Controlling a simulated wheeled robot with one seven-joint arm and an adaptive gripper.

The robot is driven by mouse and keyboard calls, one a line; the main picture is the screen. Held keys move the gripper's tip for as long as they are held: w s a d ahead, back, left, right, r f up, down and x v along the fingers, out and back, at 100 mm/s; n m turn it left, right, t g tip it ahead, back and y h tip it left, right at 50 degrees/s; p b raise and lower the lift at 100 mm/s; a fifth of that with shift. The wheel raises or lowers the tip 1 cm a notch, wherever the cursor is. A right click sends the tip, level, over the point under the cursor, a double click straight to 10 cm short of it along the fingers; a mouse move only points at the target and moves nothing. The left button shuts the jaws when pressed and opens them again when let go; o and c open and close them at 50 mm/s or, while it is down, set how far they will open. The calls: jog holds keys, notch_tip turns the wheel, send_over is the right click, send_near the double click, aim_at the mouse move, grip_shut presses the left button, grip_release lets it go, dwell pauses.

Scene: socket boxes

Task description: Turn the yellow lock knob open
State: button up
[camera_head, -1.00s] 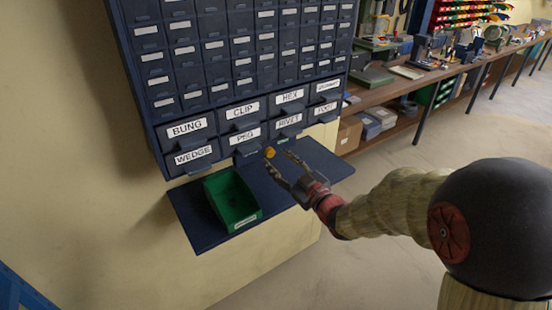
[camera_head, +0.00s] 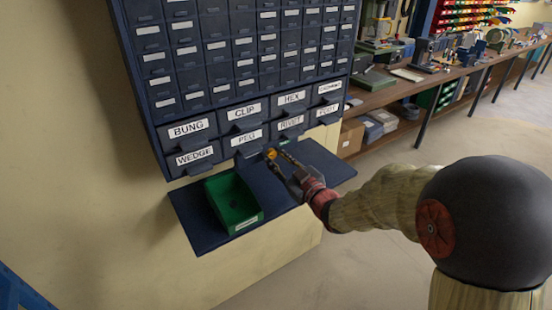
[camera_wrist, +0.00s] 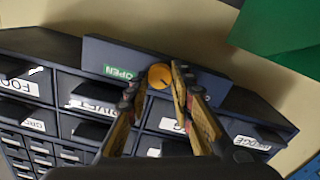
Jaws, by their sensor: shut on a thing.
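The yellow lock knob (camera_head: 271,153) sits just below the labelled drawers in the head view. In the wrist view the round knob (camera_wrist: 160,76) shows between my fingertips, on a dark panel beside a green "OPEN" label (camera_wrist: 118,72). A dark line crosses the knob's face. My gripper (camera_head: 279,158) reaches the knob from the right, and its two fingers (camera_wrist: 159,80) are closed on the knob's sides. The far side of the knob is hidden.
A green bin (camera_head: 232,203) stands on the dark shelf (camera_head: 210,240) left of my gripper. The drawer cabinet (camera_head: 235,60) rises behind. A workbench (camera_head: 400,95) with tools runs along the right. The floor between is clear.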

grip_shut()
jog(key=shift+m, duration=0.3)
jog(key=m+p, duration=0.2)
jog(key=m, duration=0.2)
jog(key=shift+r, duration=0.1)
jog(key=m+p, duration=0.3)
jog(key=m, duration=0.2)
jog(key=m+p, duration=0.2)
jog(key=m, duration=0.2)
jog(key=shift+m+p, duration=0.3)
jog(key=shift+p, duration=0.05)
jog(key=m+p, duration=0.4)
jog(key=m, duration=0.3)
jog(key=shift+w+d, duration=0.1)
jog(key=shift+f+m+p, duration=0.2)
jog(key=shift+m+p, duration=1.15)
jog(key=shift+m, duration=0.95)
